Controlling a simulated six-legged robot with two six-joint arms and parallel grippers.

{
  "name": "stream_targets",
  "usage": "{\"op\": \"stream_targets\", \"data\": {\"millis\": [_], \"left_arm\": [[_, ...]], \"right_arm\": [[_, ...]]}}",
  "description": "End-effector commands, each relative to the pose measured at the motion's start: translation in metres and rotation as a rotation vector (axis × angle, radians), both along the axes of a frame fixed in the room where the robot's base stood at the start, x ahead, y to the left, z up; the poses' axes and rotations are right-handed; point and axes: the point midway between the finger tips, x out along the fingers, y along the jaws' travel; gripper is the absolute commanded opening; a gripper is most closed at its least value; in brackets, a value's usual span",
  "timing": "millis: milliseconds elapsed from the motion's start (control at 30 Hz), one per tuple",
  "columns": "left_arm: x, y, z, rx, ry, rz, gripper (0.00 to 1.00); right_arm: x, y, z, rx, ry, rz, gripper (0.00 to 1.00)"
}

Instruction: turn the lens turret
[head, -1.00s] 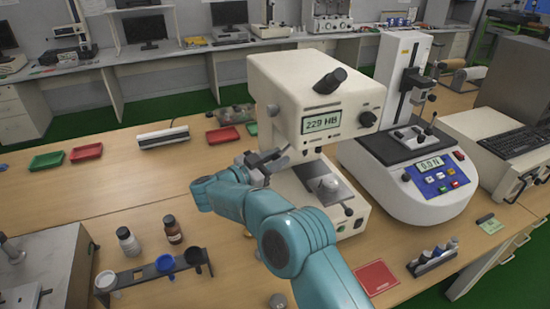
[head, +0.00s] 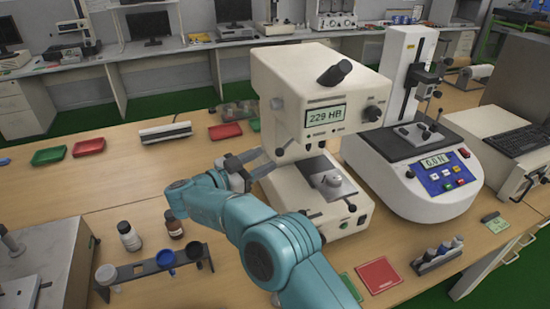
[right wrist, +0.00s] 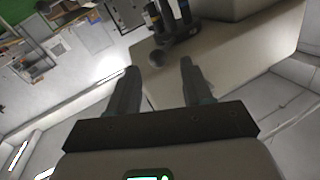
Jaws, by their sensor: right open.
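The lens turret shows in the right wrist view as a cluster of dark cylinders (right wrist: 175,22) under the cream head of the hardness tester. In the head view the tester (head: 312,88) reads 229 HB, and its turret is mostly hidden under the head. My right gripper (head: 268,161) is at the left side of the tester, below its head, with the fingers pointing toward it. In the right wrist view the fingers (right wrist: 158,68) are apart with nothing between them, and the turret lies beyond the tips. I see no contact. My left gripper is not in view.
A sample stage (head: 330,184) sits on the tester's base. A force tester (head: 425,165) stands close on the right. A bottle rack (head: 150,268), a red pad (head: 379,275) and trays (head: 88,147) lie around.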

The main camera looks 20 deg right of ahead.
Motion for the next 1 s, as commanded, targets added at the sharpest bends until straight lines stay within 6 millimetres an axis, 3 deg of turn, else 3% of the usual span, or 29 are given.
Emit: {"op": "stream_targets", "data": {"millis": [200, 400, 600, 1000], "left_arm": [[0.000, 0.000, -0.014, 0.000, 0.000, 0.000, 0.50], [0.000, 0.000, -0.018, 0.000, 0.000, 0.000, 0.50], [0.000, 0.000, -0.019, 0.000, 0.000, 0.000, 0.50], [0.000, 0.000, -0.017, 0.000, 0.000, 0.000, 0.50]], "right_arm": [[-0.015, 0.057, -0.003, 0.000, 0.000, 0.004, 0.50], [-0.024, 0.088, -0.001, 0.000, -0.001, 0.001, 0.50], [-0.027, 0.097, 0.000, 0.001, 0.001, 0.000, 0.50], [-0.027, 0.097, 0.001, 0.000, 0.001, 0.000, 0.50]]}}
